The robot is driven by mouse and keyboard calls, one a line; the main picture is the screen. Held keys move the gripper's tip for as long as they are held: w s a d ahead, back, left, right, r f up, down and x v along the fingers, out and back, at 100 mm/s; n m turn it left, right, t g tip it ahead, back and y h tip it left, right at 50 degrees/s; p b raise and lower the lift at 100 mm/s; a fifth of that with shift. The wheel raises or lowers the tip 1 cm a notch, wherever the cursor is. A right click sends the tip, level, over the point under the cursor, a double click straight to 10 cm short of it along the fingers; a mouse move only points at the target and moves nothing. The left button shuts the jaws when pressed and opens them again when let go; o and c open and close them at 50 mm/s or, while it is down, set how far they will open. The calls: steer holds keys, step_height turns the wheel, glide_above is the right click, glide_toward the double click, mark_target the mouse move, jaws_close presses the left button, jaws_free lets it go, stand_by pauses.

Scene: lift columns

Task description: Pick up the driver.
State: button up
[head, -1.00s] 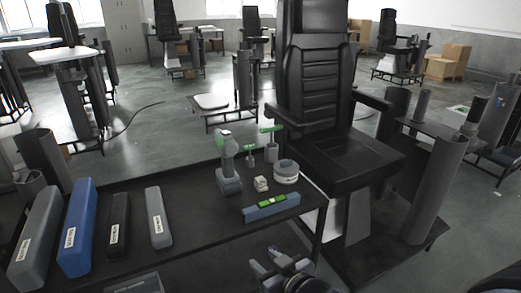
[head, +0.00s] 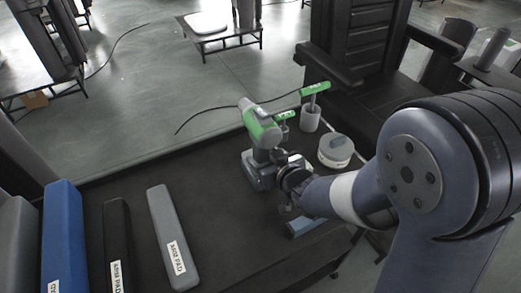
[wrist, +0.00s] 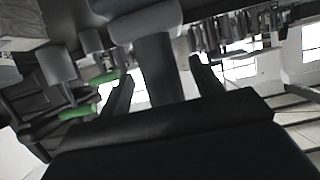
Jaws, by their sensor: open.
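The driver (head: 262,128), a grey and green power tool, stands upright on the dark bench with its wide base down. My gripper (head: 287,172) is close at its right side, low by the handle and base, and partly hides it. In the wrist view my gripper (wrist: 163,80) is open, one finger on each side of a dark upright part that looks like the driver's handle (wrist: 155,65). I cannot tell whether the fingers touch it.
A round grey-white tin (head: 336,150) is to the right. Grey (head: 165,238), black and blue pads lie at the left. A black chair (head: 360,50) stands behind.

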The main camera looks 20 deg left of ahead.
steer(key=shift+x, duration=1.55)
jaws_close()
steer(key=shift+a+r, duration=0.1)
